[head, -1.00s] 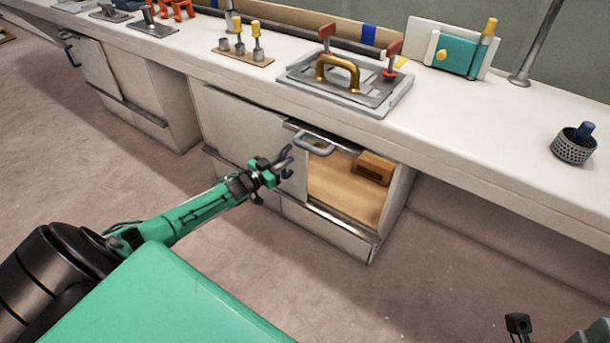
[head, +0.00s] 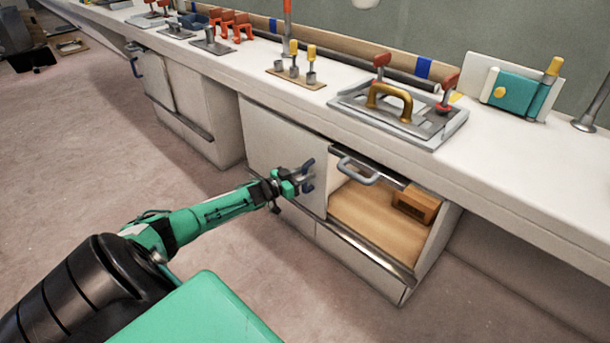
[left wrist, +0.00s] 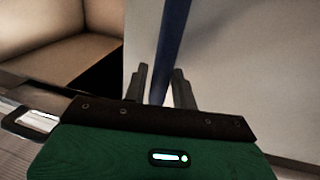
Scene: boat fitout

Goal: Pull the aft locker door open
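A pale locker door (head: 275,150) with an upright blue handle (head: 308,177) near its right edge is in the middle of the head view. It looks flush with the cabinet front. My left gripper (head: 303,179) is at this handle. In the left wrist view the blue handle (left wrist: 176,30) runs between the two dark fingers of my left gripper (left wrist: 160,82), with a gap visible beside it, so the fingers look open around it. Whether they touch it is hard to tell. My right gripper is not in view.
Right of the door is an open compartment (head: 365,220) with a brown block (head: 416,205) and a grey handle (head: 357,172) above. A worktop (head: 300,105) with a brass-handled grey plate (head: 440,130) overhangs. Another cabinet (head: 205,120) stands left. The floor in front is clear.

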